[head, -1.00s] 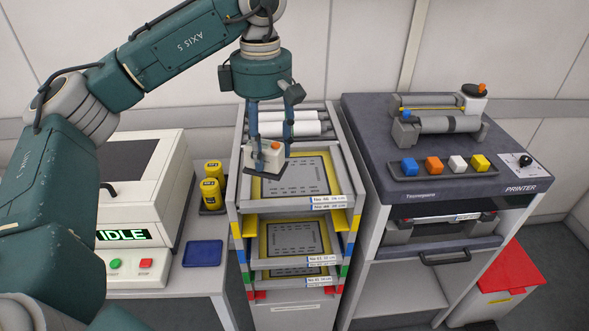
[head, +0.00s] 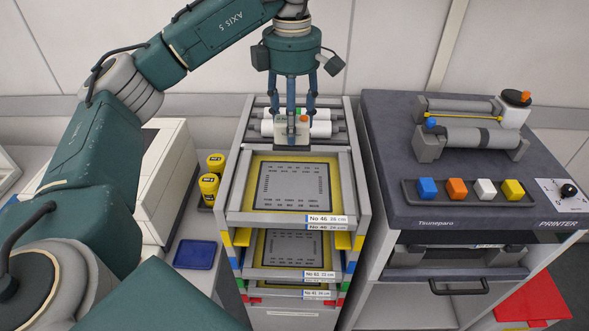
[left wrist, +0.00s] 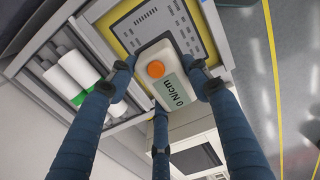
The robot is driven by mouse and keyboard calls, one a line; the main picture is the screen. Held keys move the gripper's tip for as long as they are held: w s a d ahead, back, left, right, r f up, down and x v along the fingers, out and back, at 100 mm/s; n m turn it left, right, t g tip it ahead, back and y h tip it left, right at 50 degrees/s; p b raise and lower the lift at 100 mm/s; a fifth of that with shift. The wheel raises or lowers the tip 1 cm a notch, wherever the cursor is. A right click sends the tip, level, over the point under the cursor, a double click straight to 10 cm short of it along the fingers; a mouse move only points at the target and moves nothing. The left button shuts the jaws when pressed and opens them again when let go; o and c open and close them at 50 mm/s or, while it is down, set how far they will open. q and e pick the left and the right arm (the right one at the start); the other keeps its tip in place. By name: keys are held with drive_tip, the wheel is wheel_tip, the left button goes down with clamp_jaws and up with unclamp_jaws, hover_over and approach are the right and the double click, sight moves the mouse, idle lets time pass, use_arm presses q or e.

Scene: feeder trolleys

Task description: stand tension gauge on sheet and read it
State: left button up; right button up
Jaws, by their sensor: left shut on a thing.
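My left gripper (head: 297,117) is shut on the tension gauge (head: 284,132), a pale box with an orange button and a dark base plate. In the left wrist view the gauge (left wrist: 180,90) sits between the fingers, and its display reads 0 N/cm. In the head view the gauge appears at the back edge of the top sheet, in front of white rollers; I cannot tell its height above the tray. The grey sheet (head: 294,185) lies in a yellow-bordered frame on the trolley's top tray, labelled No 46. My right gripper is out of view.
Lower trays (head: 292,246) hold more framed sheets. The printer (head: 400,195) stands to the right, with coloured blocks on top. To the left are yellow jars (head: 209,187) and a blue tray (head: 195,254).

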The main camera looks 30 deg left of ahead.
use_arm(q)
wheel_tip(320, 180, down, 5)
drive_tip(key=shift+f, duration=0.15)
drive_tip(key=f, duration=0.4)
drive_tip(key=shift+w, duration=0.3)
drive_tip(key=shift+s+f, duration=0.1)
drive_tip(key=shift+f, duration=0.15)
wheel_tip(320, 180, down, 3)
drive_tip(key=shift+f+p, duration=0.1)
drive_tip(key=shift+p, duration=0.6)
drive_tip(key=shift+f, duration=0.2)
drive_tip(key=o, duration=1.4)
drive_tip(key=shift+c, duration=0.2)
drive_tip(key=shift+o, duration=0.9)
drive_tip(key=shift+r, duration=0.3)
wheel_tip(320, 180, up, 4)
drive_tip(key=shift+f+b, duration=0.1)
drive_tip(key=shift+b, duration=0.95)
wheel_tip(320, 180, up, 7)
drive_tip(key=shift+f, duration=0.1)
drive_tip(key=shift+r, duration=0.6)
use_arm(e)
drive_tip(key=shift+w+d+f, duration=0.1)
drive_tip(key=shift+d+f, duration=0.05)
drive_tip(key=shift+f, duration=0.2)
